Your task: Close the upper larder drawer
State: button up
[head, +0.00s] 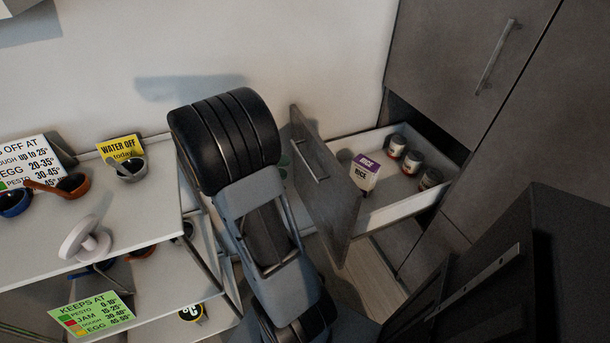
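The open larder drawer (390,219) is pulled well out of the tall dark grey cabinet. It has pale side walls and a dark front panel (333,200) with a metal bar handle (310,158). Inside are a white and purple rice box (365,173) near the front and three cans (412,162) towards the back. My black and grey arm stands left of the drawer front and hides part of the area there. My gripper does not show, so its state and any contact are unseen.
A tall cabinet door (450,55) with a bar handle is shut above the drawer. At left, white shelves (120,215) hold bowls, sign cards and a yellow "water off" card (121,149). A dark panel with a metal rail (480,283) fills the lower right.

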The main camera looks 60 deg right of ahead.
aim_at(306, 162)
jog(key=shift+h, duration=0.3)
jog(key=shift+x, duration=3.95)
jog(key=shift+w+f, duration=0.15)
jog(key=shift+c, duration=0.3)
grip_shut()
